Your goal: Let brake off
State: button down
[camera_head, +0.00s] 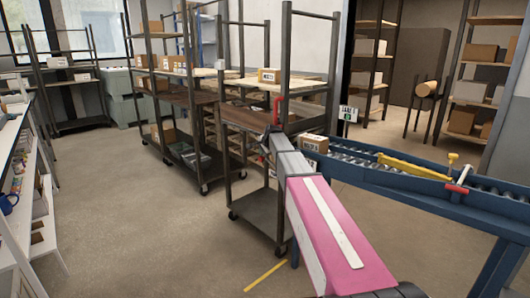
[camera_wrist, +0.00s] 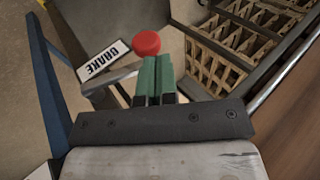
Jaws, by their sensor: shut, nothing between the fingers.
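In the head view my gripper (camera_head: 268,133) is at the near shelf cart (camera_head: 262,205), by a red upright handle (camera_head: 279,109). The knob and label are not clear there.
A blue roller conveyor (camera_head: 400,192) with a carton (camera_head: 314,143), a yellow bar (camera_head: 413,167) and a red handle (camera_head: 456,188) stands at right. More wheeled racks (camera_head: 165,95) stand behind the cart. White shelves (camera_head: 22,190) line the left. The floor (camera_head: 140,225) between is clear.

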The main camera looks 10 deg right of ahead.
jog(key=shift+a+x, duration=0.25)
jog(key=shift+x, duration=1)
jog(key=shift+f, duration=0.1)
jog(key=v, duration=1.1)
jog(key=shift+w, duration=0.1)
jog(key=s+d+f+n+g+h, duration=0.1)
jog(key=s+f+n+g, duration=0.1)
jog(key=s+f, duration=0.7)
jog(key=s+d+f+n+g+h, duration=0.1)
jog(key=s+f+n, duration=0.4)
jog(key=s, duration=1.3)
jog(key=s+d+f+n+g, duration=0.3)
jog(key=s+f+n+g, duration=0.1)
jog(key=s+f, duration=1)
jog(key=shift+s+h, duration=0.4)
